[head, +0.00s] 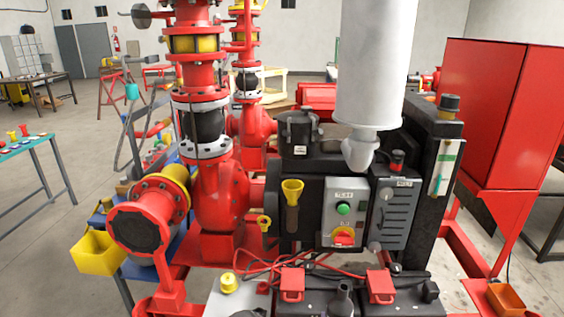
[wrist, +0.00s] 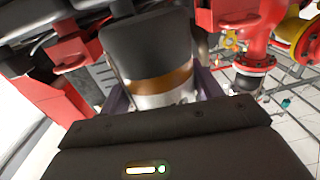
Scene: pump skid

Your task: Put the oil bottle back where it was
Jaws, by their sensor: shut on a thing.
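In the wrist view my gripper (wrist: 160,94) is shut on a rounded container, which I take to be the oil bottle (wrist: 145,50). It has a dark grey upper part, a brown-orange band and a pale lower part. The purple fingers stand on both sides of it, and its lower end is hidden behind the gripper body. I cannot make out my gripper in the head view, and I cannot tell there which thing is the bottle. The frames do not show clearly whether the bottle touches anything beneath it.
The engine block with its control box (head: 344,212) stands centre right under a large pale cylinder (head: 376,70). The red pump (head: 222,190) is to its left. Red clamps (head: 380,286) and cables crowd the front. A yellow bin (head: 97,252) hangs at left. Open floor lies farther left.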

